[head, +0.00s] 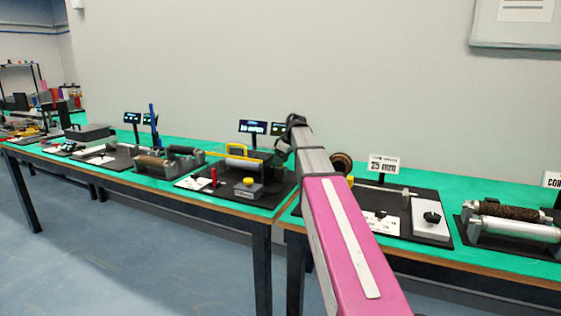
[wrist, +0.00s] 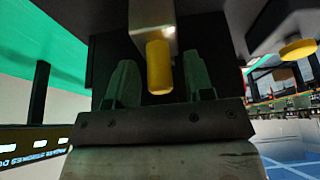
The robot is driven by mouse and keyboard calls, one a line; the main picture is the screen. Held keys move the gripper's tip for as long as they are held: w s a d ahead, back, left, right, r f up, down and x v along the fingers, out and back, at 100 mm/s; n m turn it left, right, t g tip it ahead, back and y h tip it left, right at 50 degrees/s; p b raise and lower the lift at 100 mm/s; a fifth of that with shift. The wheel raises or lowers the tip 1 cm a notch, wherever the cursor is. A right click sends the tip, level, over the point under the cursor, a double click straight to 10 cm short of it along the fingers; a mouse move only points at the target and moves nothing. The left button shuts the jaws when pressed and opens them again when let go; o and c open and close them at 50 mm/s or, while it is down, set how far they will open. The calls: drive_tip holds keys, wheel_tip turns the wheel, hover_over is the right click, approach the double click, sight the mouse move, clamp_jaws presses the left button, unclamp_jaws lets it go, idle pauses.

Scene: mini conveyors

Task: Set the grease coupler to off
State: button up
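My gripper (head: 291,124) is at the far end of my pink arm in the head view, beside the right end of the yellow-framed conveyor station. In the wrist view my gripper (wrist: 160,82) has its two fingers apart. A yellow cylindrical peg (wrist: 159,68), fixed to a metal block (wrist: 155,22), shows between the fingers, with visible gaps on both sides. I cannot tell how deep it sits between them. No label marks the grease coupler, so I cannot confirm that this peg is it. In the head view my arm and gripper hide that spot.
The station has a yellow frame (head: 243,163), a red lever (head: 214,178) and a yellow knob (head: 248,181) on a grey box. A lit display (head: 252,127) stands behind. Another station with a grey box (head: 431,221) lies right of my arm. The floor (head: 130,240) in front is clear.

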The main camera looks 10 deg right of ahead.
sight(285, 167)
clamp_jaws()
drive_tip(key=shift+s+d, duration=0.45)
drive_tip(key=shift+d, duration=0.2)
drive_tip(key=shift+s+d, duration=0.45)
drive_tip(key=shift+d, duration=0.2)
drive_tip(key=shift+o, duration=0.3)
unclamp_jaws()
drive_tip(key=shift+d+r, duration=0.1)
drive_tip(key=v, duration=1)
drive_tip(key=shift+s+d+r, duration=0.15)
drive_tip(key=shift+s+r, duration=0.05)
drive_tip(key=shift+r, duration=0.05)
